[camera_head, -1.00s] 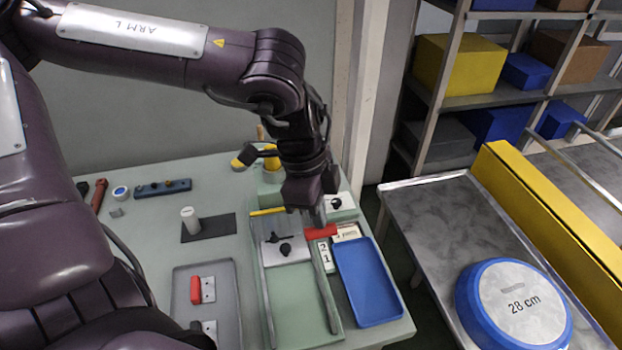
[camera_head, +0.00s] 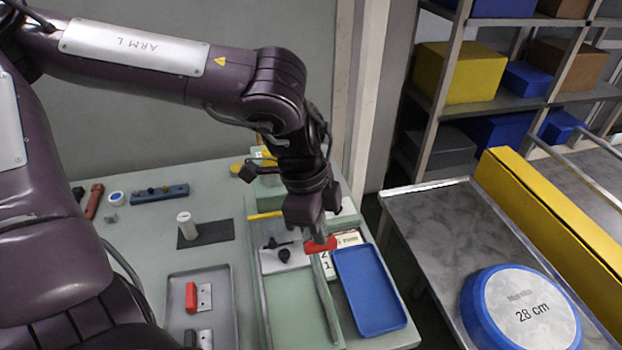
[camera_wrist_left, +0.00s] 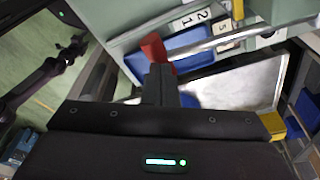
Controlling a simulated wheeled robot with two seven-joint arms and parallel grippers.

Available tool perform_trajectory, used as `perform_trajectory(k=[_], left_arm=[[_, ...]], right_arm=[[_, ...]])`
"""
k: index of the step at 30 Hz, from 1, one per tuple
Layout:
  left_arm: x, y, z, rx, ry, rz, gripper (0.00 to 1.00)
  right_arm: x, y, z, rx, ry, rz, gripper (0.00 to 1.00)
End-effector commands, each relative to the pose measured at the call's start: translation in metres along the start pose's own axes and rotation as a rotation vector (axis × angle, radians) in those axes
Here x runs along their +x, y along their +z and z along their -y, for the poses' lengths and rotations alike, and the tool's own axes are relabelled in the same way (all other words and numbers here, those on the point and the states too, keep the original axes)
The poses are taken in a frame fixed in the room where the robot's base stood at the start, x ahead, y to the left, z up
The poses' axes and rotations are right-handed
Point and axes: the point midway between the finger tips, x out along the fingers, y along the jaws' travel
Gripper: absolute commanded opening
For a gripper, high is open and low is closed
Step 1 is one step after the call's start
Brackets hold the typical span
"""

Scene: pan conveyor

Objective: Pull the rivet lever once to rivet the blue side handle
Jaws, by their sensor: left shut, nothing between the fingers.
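The rivet lever's red handle (camera_head: 321,245) lies just below my left gripper (camera_head: 315,232), by the right rail of the green fixture. My left gripper's fingers are shut with nothing between them. In the left wrist view the red handle (camera_wrist_left: 153,47) is at the fingertips (camera_wrist_left: 160,72), touching or nearly so, and a metal bar (camera_wrist_left: 225,38) runs right from near it. A metal plate with a black knob (camera_head: 284,256) sits in the fixture (camera_head: 300,310). I cannot make out the blue side handle. My right gripper is not in view.
A blue tray (camera_head: 370,290) lies right of the fixture. A grey tray (camera_head: 225,320) with a red handle piece (camera_head: 191,297) is at left. A blue-rimmed pan (camera_head: 520,310) marked 28 cm is on the metal surface at right, beside a yellow rail (camera_head: 545,215).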

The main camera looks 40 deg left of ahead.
Motion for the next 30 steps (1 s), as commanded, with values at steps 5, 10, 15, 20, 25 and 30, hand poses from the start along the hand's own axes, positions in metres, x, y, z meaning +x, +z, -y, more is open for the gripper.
perform_trajectory(k=[5, 10, 15, 20, 25, 30], left_arm=[[-0.01, -0.002, 0.0, 0.0, 0.001, 0.0, 0.0], [-0.024, -0.005, 0.0, 0.0, -0.001, 0.001, 0.0], [-0.038, -0.007, 0.0, 0.0, 0.0, 0.001, 0.0], [-0.05, -0.01, 0.0, 0.0, 0.0, 0.001, 0.0], [-0.064, -0.013, 0.0, 0.0, -0.001, 0.001, 0.0], [-0.077, -0.015, 0.0, 0.0, 0.0, 0.001, 0.0]], right_arm=[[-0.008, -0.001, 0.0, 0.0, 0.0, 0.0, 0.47], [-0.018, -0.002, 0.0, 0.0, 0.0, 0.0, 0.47], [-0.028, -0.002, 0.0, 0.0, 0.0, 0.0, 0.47], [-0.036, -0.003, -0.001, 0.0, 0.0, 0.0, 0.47], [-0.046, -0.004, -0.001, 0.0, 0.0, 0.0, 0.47], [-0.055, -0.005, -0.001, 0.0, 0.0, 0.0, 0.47]])
